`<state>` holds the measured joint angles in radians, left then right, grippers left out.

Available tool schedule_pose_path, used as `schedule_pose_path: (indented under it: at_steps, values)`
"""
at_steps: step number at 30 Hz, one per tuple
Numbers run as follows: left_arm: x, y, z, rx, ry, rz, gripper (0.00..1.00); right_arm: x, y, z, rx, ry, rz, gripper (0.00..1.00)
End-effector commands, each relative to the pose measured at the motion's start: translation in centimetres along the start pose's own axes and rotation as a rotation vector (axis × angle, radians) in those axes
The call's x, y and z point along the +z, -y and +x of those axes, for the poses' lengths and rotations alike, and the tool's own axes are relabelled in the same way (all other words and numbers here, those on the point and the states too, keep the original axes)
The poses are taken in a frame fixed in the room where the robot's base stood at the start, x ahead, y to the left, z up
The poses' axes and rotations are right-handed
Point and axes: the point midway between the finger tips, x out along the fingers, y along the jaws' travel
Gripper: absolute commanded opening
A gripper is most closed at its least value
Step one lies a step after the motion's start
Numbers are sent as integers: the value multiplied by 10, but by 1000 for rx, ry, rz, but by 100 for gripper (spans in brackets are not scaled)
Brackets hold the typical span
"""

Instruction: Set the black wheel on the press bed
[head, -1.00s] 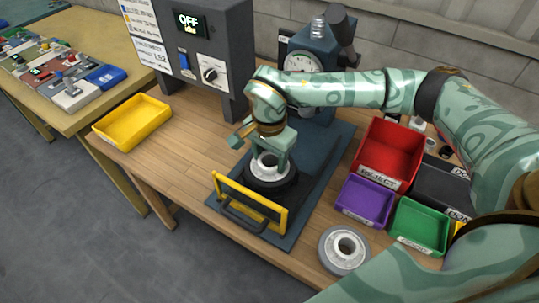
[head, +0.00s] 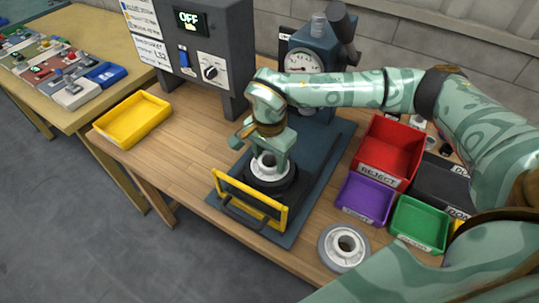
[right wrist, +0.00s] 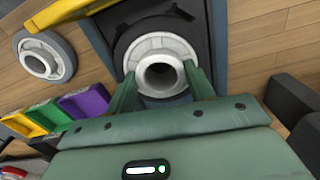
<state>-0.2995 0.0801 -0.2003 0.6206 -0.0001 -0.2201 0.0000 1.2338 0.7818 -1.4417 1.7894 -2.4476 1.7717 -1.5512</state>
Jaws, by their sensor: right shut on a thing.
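The black wheel (head: 276,184) has a black tyre and a pale hub; it is level over the press bed (head: 316,184), a dark blue plate under the press, behind a yellow guard. I cannot tell whether its underside touches the bed. My right gripper (head: 270,155) points down and is shut on the wheel's hub. In the right wrist view the two fingers (right wrist: 160,85) are at either side of the raised hub collar (right wrist: 160,47), and the dark tyre surrounds it. The fingers hide part of the wheel. My left gripper is not in view.
The yellow guard frame (head: 250,192) stands close in front of the wheel. The press column with its gauge (head: 303,64) is behind. A grey wheel (head: 328,259), and red (head: 389,148), purple (head: 364,199) and green (head: 418,224) bins are to the right. A yellow tray (head: 132,119) is left.

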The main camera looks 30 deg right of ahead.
Motion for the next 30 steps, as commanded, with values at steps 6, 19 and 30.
schedule_pose_path:
  at_steps: [6, 19, 30]
  values:
    - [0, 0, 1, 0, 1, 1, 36, 0, 0, 4, -1, 0, 0, 19]
    - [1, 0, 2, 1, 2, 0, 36, 0, 0, 9, -1, 0, 0, 19]
    - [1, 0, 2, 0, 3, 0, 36, 0, 0, 13, 0, 0, 0, 19]
